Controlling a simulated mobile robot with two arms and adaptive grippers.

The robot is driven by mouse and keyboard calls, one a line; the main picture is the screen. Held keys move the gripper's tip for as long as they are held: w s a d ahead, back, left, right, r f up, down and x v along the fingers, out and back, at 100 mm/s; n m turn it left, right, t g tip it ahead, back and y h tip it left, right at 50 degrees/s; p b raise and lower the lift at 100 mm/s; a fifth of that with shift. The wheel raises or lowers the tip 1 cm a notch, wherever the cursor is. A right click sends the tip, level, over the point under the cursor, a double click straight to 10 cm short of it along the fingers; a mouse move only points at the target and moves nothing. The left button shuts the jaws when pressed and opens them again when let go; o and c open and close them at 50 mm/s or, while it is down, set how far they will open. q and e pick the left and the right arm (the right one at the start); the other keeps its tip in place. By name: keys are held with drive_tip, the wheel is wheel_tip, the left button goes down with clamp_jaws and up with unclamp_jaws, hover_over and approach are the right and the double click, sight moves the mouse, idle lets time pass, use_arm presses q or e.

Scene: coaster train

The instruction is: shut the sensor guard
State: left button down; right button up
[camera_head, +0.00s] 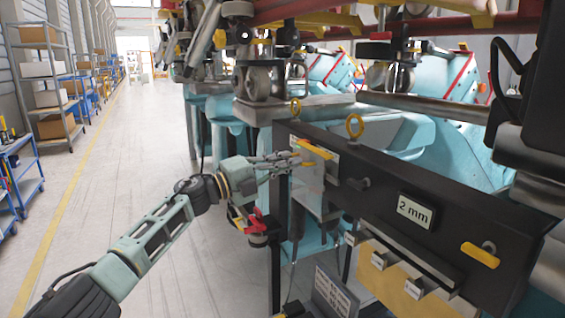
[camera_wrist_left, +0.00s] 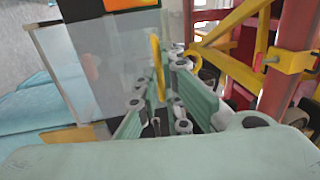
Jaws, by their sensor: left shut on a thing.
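The sensor guard (camera_head: 308,187) appears as a clear, see-through panel at the left end of a dark beam. It also shows in the left wrist view as a clear panel (camera_wrist_left: 92,62) left of the fingers. In the left wrist view a yellow strip (camera_wrist_left: 156,65) stands between the fingertips. The exact contact is partly hidden by the fingers. My right gripper is not in view.
The dark beam (camera_head: 455,232) carries a "2 mm" label (camera_head: 414,211), yellow eyebolts and a yellow-handled latch (camera_head: 480,254). Teal coaster cars (camera_head: 440,150) stand behind it. A red and yellow frame (camera_wrist_left: 290,62) is close on the right in the wrist view.

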use_arm(q)
drive_tip(key=shift+d+r, duration=0.1)
drive_tip(key=shift+r, duration=1.4)
drive_tip(key=c, duration=2.1)
unclamp_jaws()
drive_tip(key=shift+d, duration=0.2)
drive_tip(key=shift+o, duration=1)
drive_tip(key=shift+w+d+f, duration=0.35)
drive_tip(key=shift+d, duration=0.2)
